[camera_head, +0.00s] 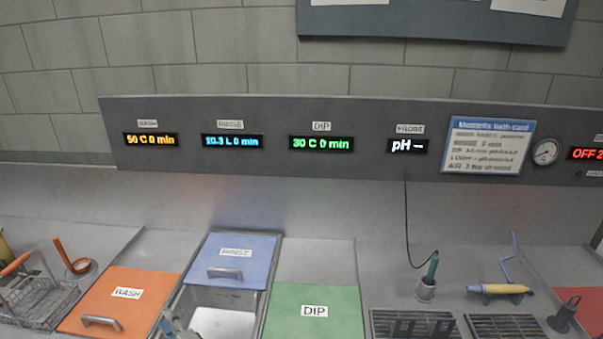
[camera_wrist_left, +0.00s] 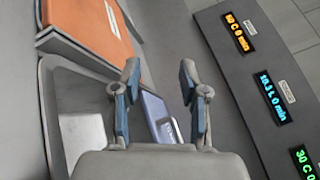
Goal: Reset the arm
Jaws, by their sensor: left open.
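My left gripper (camera_head: 172,322) shows at the bottom edge of the head view, low and left of centre, at the front of the rinse tank (camera_head: 222,297). Its two blue-padded fingers stand apart with nothing between them in the left wrist view (camera_wrist_left: 160,88). Part of the blue rinse lid (camera_wrist_left: 158,112) shows behind the fingers there. In the head view the blue rinse lid (camera_head: 232,247) sits toward the back, leaving the front of its tank uncovered. Most of the left arm is out of the picture. My right gripper is not in view.
The orange wash lid (camera_head: 120,297) lies left of the rinse tank, and the green dip lid (camera_head: 314,311) lies right. A wire basket (camera_head: 42,300) stands far left. A probe in a holder (camera_head: 427,285), grates (camera_head: 412,324) and a yellow-blue tool (camera_head: 499,289) are at right.

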